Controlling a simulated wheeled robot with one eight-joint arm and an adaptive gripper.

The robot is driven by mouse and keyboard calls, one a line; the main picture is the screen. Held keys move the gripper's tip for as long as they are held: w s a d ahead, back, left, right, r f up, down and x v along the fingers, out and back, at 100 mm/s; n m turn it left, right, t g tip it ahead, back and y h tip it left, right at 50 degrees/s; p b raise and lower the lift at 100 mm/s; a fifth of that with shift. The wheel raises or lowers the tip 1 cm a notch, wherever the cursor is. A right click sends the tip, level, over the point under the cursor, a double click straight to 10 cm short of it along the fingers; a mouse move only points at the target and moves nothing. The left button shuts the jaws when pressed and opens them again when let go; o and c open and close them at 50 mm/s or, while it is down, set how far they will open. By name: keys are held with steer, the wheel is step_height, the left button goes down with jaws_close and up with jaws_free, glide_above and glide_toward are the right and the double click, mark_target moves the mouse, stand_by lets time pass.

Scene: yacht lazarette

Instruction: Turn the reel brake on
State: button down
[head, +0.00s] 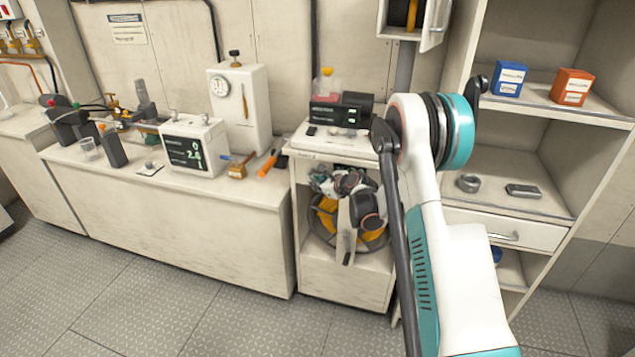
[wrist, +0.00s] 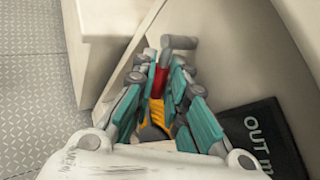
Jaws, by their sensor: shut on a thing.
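The hose reel (head: 318,232), with a dark rim and yellow-orange hose, sits in the open bay under the small counter. My gripper (head: 325,182) is inside the upper part of that bay, in front of the reel, and hides part of it. In the wrist view, my gripper's teal fingers (wrist: 161,72) are closed around a red piece (wrist: 160,82), which looks like the brake lever. A grey bar-shaped part (wrist: 181,42) shows just beyond the fingertips. Yellow hose (wrist: 153,122) shows between the fingers. The lever's setting cannot be read.
The bay's pale side walls stand close around my gripper. A black plate with "OUT" lettering (wrist: 262,140) lies at its right in the wrist view. A long bench (head: 160,215) stands left, open shelves (head: 540,195) right. The grey floor (head: 150,310) in front is clear.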

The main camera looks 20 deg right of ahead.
steer(key=shift+r+g, duration=0.1)
steer(key=shift+g, duration=0.2)
steer(key=c, duration=1.9)
jaws_free()
steer(key=shift+s, duration=0.1)
steer(key=v, duration=1.2)
steer(key=shift+a, duration=0.1)
